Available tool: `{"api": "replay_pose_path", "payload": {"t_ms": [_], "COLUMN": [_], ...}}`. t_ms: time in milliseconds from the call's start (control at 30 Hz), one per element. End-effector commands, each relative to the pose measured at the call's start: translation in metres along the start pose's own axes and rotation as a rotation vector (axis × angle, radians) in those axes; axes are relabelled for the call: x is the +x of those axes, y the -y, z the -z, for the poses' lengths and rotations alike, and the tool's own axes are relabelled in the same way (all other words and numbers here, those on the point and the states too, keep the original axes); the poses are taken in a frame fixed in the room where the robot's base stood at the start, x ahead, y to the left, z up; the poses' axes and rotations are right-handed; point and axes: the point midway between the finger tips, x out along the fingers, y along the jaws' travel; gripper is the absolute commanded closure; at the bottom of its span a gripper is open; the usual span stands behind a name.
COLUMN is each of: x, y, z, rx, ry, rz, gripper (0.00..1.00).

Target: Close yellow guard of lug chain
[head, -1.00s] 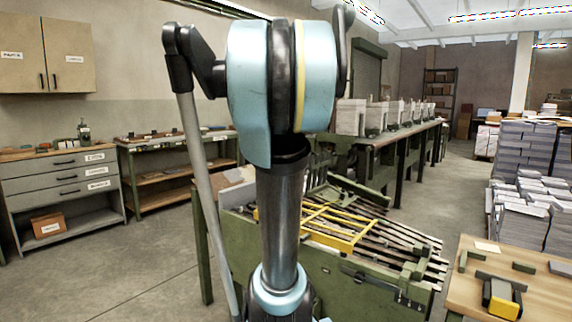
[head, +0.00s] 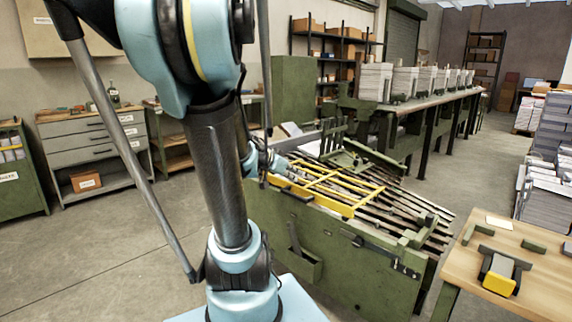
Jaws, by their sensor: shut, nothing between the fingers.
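The yellow guard (head: 318,199) is a barred frame in the head view. It lies low across the dark rods of the lug chain (head: 400,222) on the green machine. Its long front rail runs along the machine's near edge. Whether it rests fully down, I cannot tell. My gripper (head: 268,166) is beyond my arm's column, at the guard's left end. It looks small and dark, is partly hidden by my arm, and is shut and empty. Whether it touches the guard, I cannot tell.
The green machine side (head: 335,262) stands close in front of me. A wooden table (head: 540,270) with a yellow-ended tool (head: 498,274) is at the right. A long bench (head: 440,92) with paper stacks runs behind. Floor at the left is clear.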

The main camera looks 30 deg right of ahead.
Motion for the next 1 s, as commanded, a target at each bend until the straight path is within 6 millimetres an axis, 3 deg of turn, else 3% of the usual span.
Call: {"api": "replay_pose_path", "payload": {"t_ms": [500,1000], "x": [0.024,0.030], "y": [-0.006,-0.007], "z": [-0.045,-0.055], "rx": [0.008,0.009], "ry": [0.001,0.003], "rz": [-0.011,-0.013], "gripper": [1.00,1.00]}}
